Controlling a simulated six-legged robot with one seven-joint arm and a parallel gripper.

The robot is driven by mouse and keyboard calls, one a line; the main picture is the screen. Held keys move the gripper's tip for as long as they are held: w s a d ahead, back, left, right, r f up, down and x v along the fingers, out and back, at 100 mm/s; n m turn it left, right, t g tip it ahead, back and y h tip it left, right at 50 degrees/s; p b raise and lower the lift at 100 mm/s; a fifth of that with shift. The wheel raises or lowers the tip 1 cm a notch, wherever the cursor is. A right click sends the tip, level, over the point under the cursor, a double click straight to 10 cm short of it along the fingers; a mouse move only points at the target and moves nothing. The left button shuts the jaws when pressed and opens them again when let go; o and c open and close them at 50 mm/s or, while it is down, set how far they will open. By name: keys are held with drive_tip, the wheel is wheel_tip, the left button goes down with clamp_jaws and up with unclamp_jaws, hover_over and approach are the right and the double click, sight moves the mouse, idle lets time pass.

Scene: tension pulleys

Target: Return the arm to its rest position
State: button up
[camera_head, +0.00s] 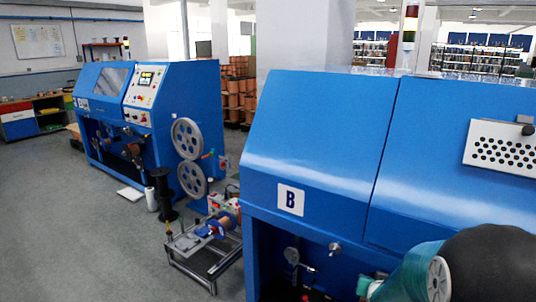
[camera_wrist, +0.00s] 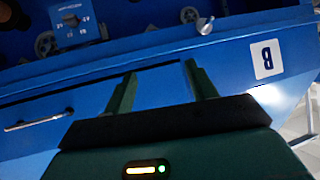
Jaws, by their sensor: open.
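My gripper (camera_wrist: 160,82) shows in the wrist view with its two dark green fingers spread apart and nothing between them. The blue machine marked B (camera_head: 315,150) fills the right side of the head view. Its blue casing also lies behind my fingers in the wrist view (camera_wrist: 225,75), where the B label (camera_wrist: 266,58) appears upside down at the right. I cannot tell whether the fingertips touch the casing. The gripper cannot be made out in the head view; a dark rounded shape and a teal part fill its lower right corner.
A second blue machine (camera_head: 150,95) with two grey pulleys (camera_head: 187,138) stands at the left. A low metal frame (camera_head: 210,250) with a copper-coloured spool stands between the machines. The grey floor (camera_head: 70,230) is clear at the lower left. A silver handle (camera_wrist: 35,121) shows in the wrist view.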

drive_tip(key=s+a+r+n+g+y, duration=0.2)
drive_tip(key=s+a+r+y, duration=0.1)
drive_tip(key=s+a+r, duration=0.8)
drive_tip(key=s+a+r+n+g, duration=0.1)
drive_tip(key=s+a+r, duration=0.1)
drive_tip(key=s, duration=0.6)
drive_tip(key=s+a+r+n+g, duration=0.1)
drive_tip(key=s+r, duration=0.3)
drive_tip(key=s, duration=0.4)
drive_tip(key=shift+s+a+r+n+g+y, duration=0.2)
drive_tip(key=shift+a+n+g+y, duration=0.1)
drive_tip(key=shift+a+g+y, duration=0.25)
drive_tip(key=shift+d, duration=0.1)
drive_tip(key=c, duration=0.5)
drive_tip(key=shift+o, duration=0.2)
drive_tip(key=shift+d, duration=0.15)
